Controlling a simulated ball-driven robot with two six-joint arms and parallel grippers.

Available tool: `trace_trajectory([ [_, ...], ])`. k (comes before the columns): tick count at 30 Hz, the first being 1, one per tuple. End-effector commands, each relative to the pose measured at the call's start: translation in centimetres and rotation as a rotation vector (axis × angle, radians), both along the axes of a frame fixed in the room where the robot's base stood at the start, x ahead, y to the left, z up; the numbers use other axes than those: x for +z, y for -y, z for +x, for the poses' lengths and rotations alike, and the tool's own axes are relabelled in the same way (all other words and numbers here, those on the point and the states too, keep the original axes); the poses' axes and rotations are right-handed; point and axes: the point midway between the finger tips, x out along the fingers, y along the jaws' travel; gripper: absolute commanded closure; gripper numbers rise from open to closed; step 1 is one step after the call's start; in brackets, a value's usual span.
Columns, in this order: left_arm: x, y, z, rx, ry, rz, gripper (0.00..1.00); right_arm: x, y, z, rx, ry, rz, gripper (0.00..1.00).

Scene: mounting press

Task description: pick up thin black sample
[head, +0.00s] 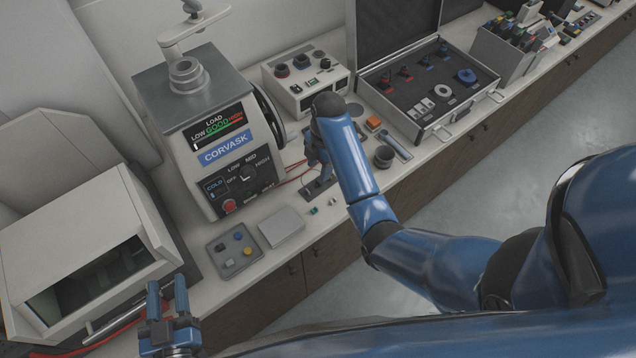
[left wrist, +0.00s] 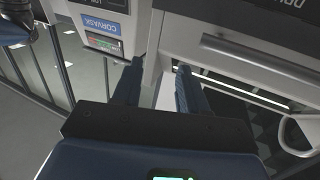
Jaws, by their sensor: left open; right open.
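A shallow grey tray (head: 213,268) lies on the bench in front of the press in the head view. It holds several small pieces: a blue one, a yellow one, a light grey one and a small dark one (head: 220,247). The dark piece looks black, but I cannot tell how thin it is. My left gripper (head: 167,284) is open and empty, to the left of and nearer than the tray. Its fingers also show in the left wrist view (left wrist: 158,82). My right gripper (head: 319,172) is over the bench right of the press, partly hidden by its own arm; nothing is visible in it.
The mounting press (head: 190,120) stands behind the tray. A white cabinet with a window (head: 80,250) and a bar handle is at the left. A pale flat box (head: 281,226) lies right of the tray. An open case (head: 409,119) is at the back right.

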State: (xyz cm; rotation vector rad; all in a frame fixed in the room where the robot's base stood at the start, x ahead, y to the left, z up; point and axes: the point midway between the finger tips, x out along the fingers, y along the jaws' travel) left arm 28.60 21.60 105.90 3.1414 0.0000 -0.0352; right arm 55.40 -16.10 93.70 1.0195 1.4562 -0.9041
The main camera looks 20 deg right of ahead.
Motion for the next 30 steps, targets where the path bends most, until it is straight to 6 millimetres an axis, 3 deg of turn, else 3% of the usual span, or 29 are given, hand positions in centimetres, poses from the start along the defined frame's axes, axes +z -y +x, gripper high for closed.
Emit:
trace_trajectory([
  [13, 1.6, 0.0, 0.0, 0.0, 0.0, 0.0, 0.57, -4.6, -0.3, -0.8, 0.001, -0.003, 0.0, 0.49],
  [22, 1.6, 0.0, 0.0, 0.0, 0.0, 0.0, 0.57, -5.1, -0.3, -0.8, 0.001, 0.0, 0.0, 0.49],
  [23, 1.6, 0.0, 0.0, 0.0, 0.0, 0.0, 0.57, -5.1, -0.3, -0.8, 0.001, 0.0, 0.0, 0.5],
  [30, 1.6, 0.0, 0.0, 0.0, 0.0, 0.0, 0.57, -5.1, -0.3, -0.8, 0.0, 0.0, 0.0, 0.87],
])
